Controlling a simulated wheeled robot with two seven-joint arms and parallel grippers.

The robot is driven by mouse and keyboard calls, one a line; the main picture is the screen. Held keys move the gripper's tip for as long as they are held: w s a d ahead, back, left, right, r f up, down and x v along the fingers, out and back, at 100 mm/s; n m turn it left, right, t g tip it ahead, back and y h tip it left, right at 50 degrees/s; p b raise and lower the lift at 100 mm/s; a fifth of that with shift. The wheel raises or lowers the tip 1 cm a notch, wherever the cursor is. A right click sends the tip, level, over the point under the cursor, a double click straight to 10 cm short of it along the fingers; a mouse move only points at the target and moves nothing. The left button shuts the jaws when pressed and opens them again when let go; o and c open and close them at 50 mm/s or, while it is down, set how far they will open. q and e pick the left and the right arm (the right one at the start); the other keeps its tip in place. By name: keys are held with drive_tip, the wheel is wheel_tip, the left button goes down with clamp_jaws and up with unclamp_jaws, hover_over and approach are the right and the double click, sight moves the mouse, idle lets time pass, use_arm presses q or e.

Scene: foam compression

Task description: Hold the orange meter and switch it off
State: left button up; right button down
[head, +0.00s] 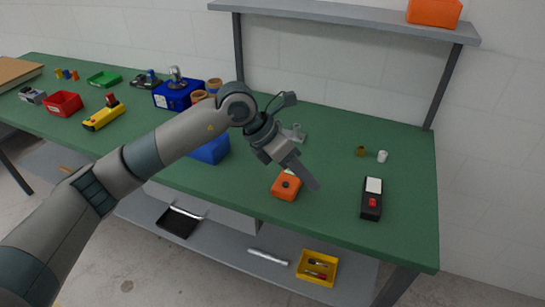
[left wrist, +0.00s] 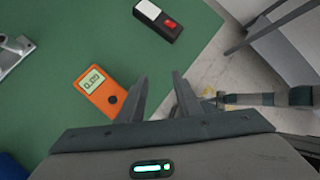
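The orange meter (head: 285,188) lies on the green bench near its front edge, partly behind my left gripper in the head view. In the left wrist view the meter (left wrist: 98,94) lies face up. Its pale screen shows dark digits, and a dark round knob sits at its other end. My left gripper (head: 303,178) is above the bench close to the meter. In the left wrist view its two fingers (left wrist: 159,82) are apart with nothing between them. The meter lies just left of the left finger, not between the fingers. My right gripper is not seen.
A black device with a red button (head: 371,200) lies to the right. Small brown and white cups (head: 382,156) stand behind it. A grey metal part (head: 296,133) lies behind the gripper. An overhead shelf (head: 345,14) stands at the back.

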use_arm(q)
drive_tip(key=w+a+t+y, duration=0.1)
drive_tip(key=w+a+y, duration=0.3)
drive_tip(key=a, duration=0.3)
drive_tip(key=shift+w+a+r+t, duration=0.35)
drive_tip(key=shift+w+a+t, duration=0.05)
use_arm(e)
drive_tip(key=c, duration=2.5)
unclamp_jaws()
